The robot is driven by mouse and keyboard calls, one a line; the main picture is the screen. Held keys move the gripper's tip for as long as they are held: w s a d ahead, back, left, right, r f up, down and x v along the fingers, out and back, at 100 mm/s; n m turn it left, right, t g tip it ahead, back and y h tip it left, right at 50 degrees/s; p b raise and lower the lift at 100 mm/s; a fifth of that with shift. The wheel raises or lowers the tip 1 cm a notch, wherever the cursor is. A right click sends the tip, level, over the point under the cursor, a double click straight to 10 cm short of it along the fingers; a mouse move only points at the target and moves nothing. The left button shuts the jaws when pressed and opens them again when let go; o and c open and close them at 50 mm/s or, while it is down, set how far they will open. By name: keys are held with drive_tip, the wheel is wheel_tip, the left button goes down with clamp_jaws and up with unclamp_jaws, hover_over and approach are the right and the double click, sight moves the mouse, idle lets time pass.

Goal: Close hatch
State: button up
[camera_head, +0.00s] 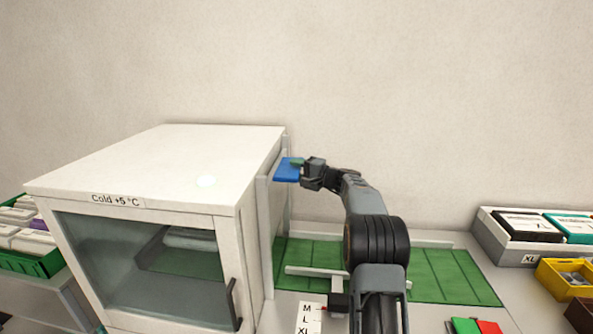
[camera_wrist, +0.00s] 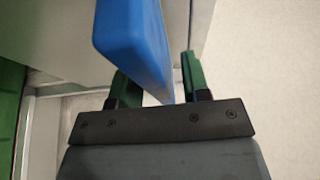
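The white cold cabinet (camera_head: 160,165), labelled "Cold +5 °C", stands at left in the head view. A blue handle-like piece (camera_head: 286,171) sticks out at the top of its right side, where white upright strips (camera_head: 265,235) show. The hatch panel itself is seen too edge-on to tell how far open it is. My gripper (camera_head: 302,167) is at the blue piece. In the wrist view, the blue piece (camera_wrist: 135,40) passes between the two green fingers (camera_wrist: 158,80) of my gripper. The fingers stand apart, with a gap showing at the right finger; the left finger is partly hidden.
A green work surface (camera_head: 440,275) with white rails lies right of the cabinet. A size card (camera_head: 311,317) lies in front. A grey tray (camera_head: 490,232) marked XL and a yellow bin (camera_head: 556,284) stand at right. A green crate (camera_head: 45,266) is at far left.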

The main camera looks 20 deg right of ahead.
clamp_jaws()
idle(0.4)
wheel_tip(320, 180, down, 19)
drive_tip(key=b, duration=1.9)
drive_tip(key=shift+f, duration=0.2)
drive_tip(key=shift+c, duration=0.2)
unclamp_jaws()
drive_tip(key=shift+o, duration=0.3)
drive_tip(key=shift+r, duration=0.1)
